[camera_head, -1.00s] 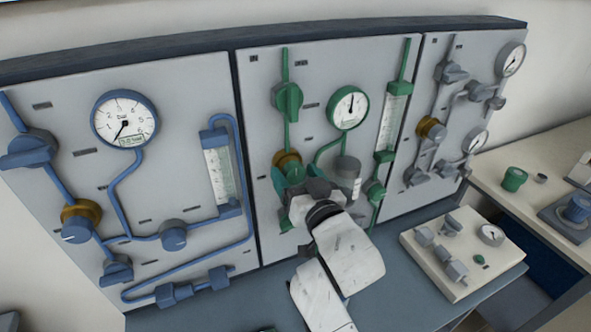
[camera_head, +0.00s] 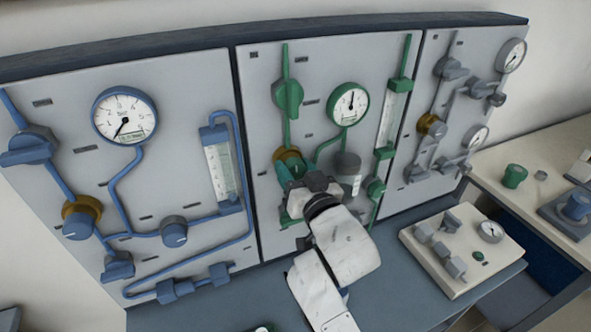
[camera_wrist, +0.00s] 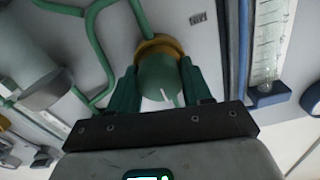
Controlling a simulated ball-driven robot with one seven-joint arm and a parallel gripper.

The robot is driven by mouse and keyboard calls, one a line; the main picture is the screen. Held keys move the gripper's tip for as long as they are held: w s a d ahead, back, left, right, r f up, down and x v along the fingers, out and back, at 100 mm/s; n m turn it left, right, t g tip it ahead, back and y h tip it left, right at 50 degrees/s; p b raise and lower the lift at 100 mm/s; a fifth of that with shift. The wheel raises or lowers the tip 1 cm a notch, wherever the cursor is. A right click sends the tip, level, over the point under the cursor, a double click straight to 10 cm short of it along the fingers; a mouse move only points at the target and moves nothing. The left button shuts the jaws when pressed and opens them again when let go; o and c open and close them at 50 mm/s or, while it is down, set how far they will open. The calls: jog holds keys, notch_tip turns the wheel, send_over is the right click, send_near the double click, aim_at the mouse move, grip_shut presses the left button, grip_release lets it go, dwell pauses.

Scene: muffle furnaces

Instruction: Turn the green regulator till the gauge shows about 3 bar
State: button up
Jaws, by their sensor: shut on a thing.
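The green regulator knob (camera_wrist: 160,80) has a white pointer line and a brass collar (camera_wrist: 158,47) behind it. It is on the middle panel; the head view shows the collar (camera_head: 288,157) while my arm hides most of the knob. My gripper (camera_wrist: 155,92) is shut on the knob, one dark green finger on each side. The green gauge (camera_head: 348,104) is above and right of the knob, its needle pointing about straight up. Its scale is too small to read exactly.
The left panel has a blue-rimmed gauge (camera_head: 124,115) and blue valves. The right panel has grey gauges (camera_head: 511,55). A green flowmeter (camera_head: 391,115) stands right of the green gauge. A white box (camera_head: 463,251) with small fittings lies on the bench at right.

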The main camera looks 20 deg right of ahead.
jog(key=shift+n, duration=0.3)
jog(key=o, duration=1)
jog(key=shift+o, duration=0.2)
jog(key=s+b, duration=0.2)
jog(key=s, duration=0.8)
jog(key=shift+s, duration=0.4)
